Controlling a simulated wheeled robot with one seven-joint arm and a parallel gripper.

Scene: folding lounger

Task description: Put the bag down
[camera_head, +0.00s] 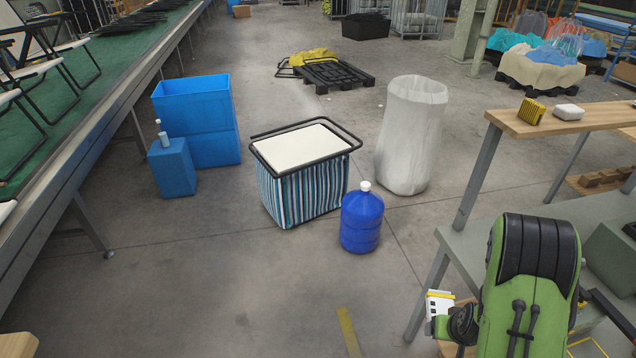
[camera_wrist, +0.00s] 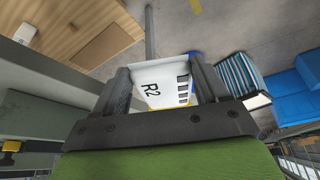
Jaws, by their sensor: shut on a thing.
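A small white bag marked "R2" (camera_wrist: 165,82), with dark squares and a yellow edge, sits between the two dark fingers of my gripper (camera_wrist: 160,74) in the wrist view. The gripper is shut on it. In the head view the white bag (camera_head: 438,304) shows at lower right, left of my green arm, beside the grey workbench's leg. My arm and gripper hide part of it. I cannot tell its exact height above the floor.
A wooden-topped workbench (camera_head: 570,121) with a grey lower shelf stands at right. A blue jug (camera_head: 361,222), a striped basket (camera_head: 302,190), a tall white sack (camera_head: 408,140) and blue bins (camera_head: 200,125) stand on the floor. The front middle floor is clear.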

